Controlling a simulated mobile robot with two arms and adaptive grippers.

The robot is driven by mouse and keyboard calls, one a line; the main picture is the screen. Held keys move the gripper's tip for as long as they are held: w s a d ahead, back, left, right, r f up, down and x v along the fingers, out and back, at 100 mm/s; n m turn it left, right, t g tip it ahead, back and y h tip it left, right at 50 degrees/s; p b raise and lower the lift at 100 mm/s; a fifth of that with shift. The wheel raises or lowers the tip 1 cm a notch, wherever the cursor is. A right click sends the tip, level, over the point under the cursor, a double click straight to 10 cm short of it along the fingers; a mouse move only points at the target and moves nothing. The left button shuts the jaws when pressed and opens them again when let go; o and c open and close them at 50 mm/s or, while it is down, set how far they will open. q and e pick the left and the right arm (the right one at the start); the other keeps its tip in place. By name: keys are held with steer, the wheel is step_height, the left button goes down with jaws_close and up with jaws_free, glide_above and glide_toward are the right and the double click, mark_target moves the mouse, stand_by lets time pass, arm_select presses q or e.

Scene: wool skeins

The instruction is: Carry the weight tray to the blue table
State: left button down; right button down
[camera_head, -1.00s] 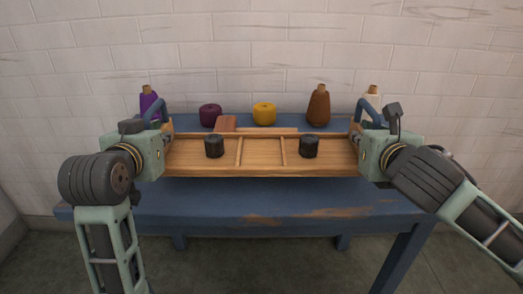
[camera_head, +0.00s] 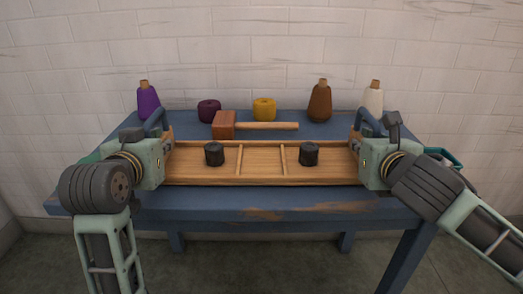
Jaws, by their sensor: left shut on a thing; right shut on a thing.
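The weight tray (camera_head: 262,164) is a long wooden tray with low walls and two thin dividers. It is level over the front part of the blue table (camera_head: 230,203); I cannot tell whether its underside touches the top. One black weight (camera_head: 214,154) stands in its left compartment and another black weight (camera_head: 309,154) in its right one. The middle compartment is empty. My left gripper (camera_head: 160,134) is shut on the tray's left end, and my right gripper (camera_head: 365,134) is shut on its right end. The fingertips are partly hidden.
Behind the tray lie a mallet (camera_head: 224,125), a maroon skein (camera_head: 209,110) and a yellow skein (camera_head: 264,109). Purple (camera_head: 148,102), brown (camera_head: 320,103) and cream (camera_head: 374,98) cones stand along the back. A teal object (camera_head: 447,156) shows partly behind my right arm. A brick wall stands behind.

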arm_select(q)
steer(key=shift+f, duration=0.3)
arm_select(e)
steer(key=shift+f, duration=0.25)
arm_select(q)
steer(key=c, duration=1.8)
jaws_free()
steer(key=shift+r, duration=0.1)
steer(key=shift+c, duration=0.2)
arm_select(e)
steer(key=c, duration=1.8)
jaws_free()
steer(key=shift+c, duration=0.2)
arm_select(q)
steer(key=shift+s, duration=0.1)
steer(key=v, duration=0.7)
arm_select(e)
steer(key=shift+s+r, duration=0.1)
arm_select(q)
steer(key=shift+s+r, duration=0.1)
steer(key=shift+s, duration=0.05)
arm_select(e)
steer(key=shift+s+r, duration=0.1)
steer(key=shift+s, duration=0.15)
steer(key=v, duration=0.7)
